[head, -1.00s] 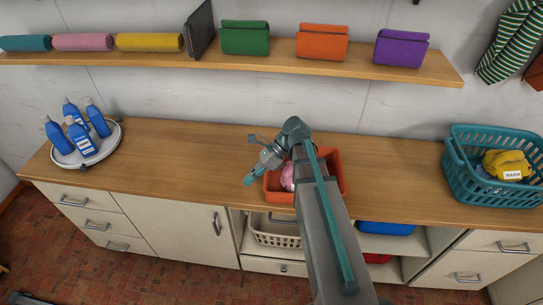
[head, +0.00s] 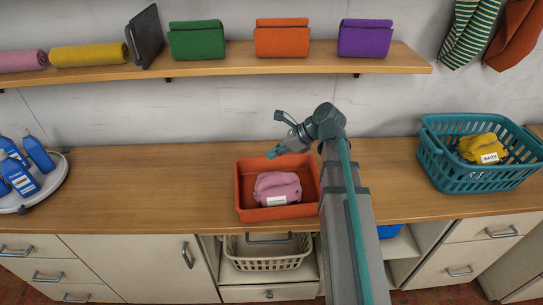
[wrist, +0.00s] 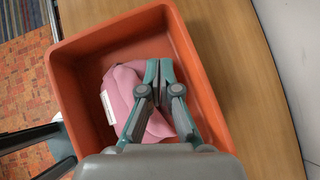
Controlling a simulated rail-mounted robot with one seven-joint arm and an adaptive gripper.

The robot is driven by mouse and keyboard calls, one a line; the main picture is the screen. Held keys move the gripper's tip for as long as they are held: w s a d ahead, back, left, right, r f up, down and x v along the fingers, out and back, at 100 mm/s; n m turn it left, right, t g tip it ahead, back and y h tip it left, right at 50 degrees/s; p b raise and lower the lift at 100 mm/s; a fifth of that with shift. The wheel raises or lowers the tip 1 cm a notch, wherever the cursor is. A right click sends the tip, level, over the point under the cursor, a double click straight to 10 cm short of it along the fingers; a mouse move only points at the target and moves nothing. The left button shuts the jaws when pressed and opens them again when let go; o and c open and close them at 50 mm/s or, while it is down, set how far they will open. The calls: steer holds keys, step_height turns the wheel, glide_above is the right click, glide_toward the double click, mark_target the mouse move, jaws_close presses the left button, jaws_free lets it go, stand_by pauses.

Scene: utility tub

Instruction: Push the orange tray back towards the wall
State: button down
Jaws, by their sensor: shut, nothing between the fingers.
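The orange tray (head: 244,208) sits on the wooden counter close to its front edge, with bare counter between it and the wall. A folded pink cloth (head: 277,186) with a white label lies inside. My gripper (head: 274,154) appears above the tray's back part in the head view. In the wrist view, the shut, empty fingers (wrist: 158,72) point over the tray's inside, and the pink cloth (wrist: 125,88) lies partly behind them. I cannot tell whether the fingers touch anything. The tray's rim (wrist: 105,32) also shows there, with its near part hidden by my gripper.
A teal basket (head: 435,165) with a yellow cloth stands at the right. Blue bottles stand on a round white tray (head: 55,182) at the left. A wooden shelf (head: 215,65) with rolls and folded cloths hangs above. The counter (head: 150,185) left of the orange tray is clear.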

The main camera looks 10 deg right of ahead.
mark_target(237, 166)
steer(key=p+x, duration=0.1)
steer(key=x, duration=0.7)
steer(key=shift+a+r, duration=0.1)
steer(key=a, duration=0.1)
steer(key=w+a, duration=0.1)
steer(key=a+p, duration=0.1)
steer(key=shift+w+f, duration=0.2)
steer(key=shift+f, duration=0.05)
steer(key=shift+w+a+f, duration=0.1)
steer(key=shift+w+a, duration=0.1)
steer(key=shift+a, duration=0.3)
